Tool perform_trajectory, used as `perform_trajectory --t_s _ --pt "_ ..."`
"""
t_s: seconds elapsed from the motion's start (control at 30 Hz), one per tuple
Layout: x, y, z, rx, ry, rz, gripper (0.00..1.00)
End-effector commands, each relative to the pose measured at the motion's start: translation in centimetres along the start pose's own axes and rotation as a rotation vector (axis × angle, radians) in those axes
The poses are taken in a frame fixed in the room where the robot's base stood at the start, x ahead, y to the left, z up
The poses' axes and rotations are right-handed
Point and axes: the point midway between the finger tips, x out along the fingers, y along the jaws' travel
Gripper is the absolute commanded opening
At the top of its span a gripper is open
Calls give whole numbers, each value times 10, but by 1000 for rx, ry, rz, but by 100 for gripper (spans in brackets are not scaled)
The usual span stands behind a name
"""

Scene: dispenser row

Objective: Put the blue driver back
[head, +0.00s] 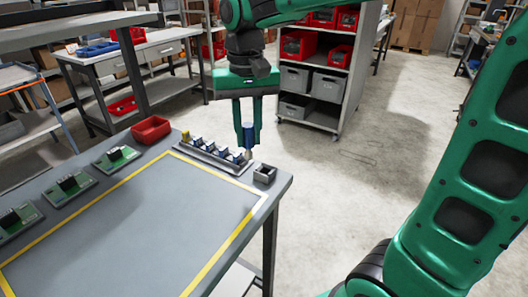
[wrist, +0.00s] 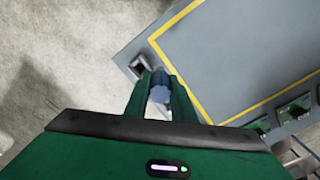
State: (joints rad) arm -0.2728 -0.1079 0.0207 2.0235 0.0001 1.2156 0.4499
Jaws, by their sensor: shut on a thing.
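My gripper (head: 247,140) is shut on the blue driver (head: 248,130), which hangs upright between the fingers with a paler tip pointing down. In the wrist view, the blue driver (wrist: 160,94) also shows between the fingertips (wrist: 161,85). In the head view, the driver's lower end appears close to the right end of a long grey rack (head: 230,168) at the table's back edge. I cannot tell whether it touches the rack. The rack has several pale-and-dark holders in a row and a yellow-topped piece at its left end.
A small dark open box (head: 264,174) stands just right of the rack, near the table corner. A red bin (head: 151,130) is left of the rack. Several green circuit boards (head: 117,158) lie along the left edge. The yellow-bordered tabletop (head: 140,225) is clear.

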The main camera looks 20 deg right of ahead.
Motion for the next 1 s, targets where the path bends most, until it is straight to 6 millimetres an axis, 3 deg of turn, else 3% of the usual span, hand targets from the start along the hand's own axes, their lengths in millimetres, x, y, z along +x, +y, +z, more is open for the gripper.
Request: perform_trajectory --t_s 0.13,0.33,0.47,0.7,0.97,1.0 --pt "18 26 -14 6 -3 2 0" --pt "30 45 -24 3 -2 1 0" --pt "37 47 -26 1 -2 1 0" --pt "68 47 -25 0 -3 1 0" --pt "72 47 -26 2 0 0 0" --pt "72 48 -26 2 -1 1 27"
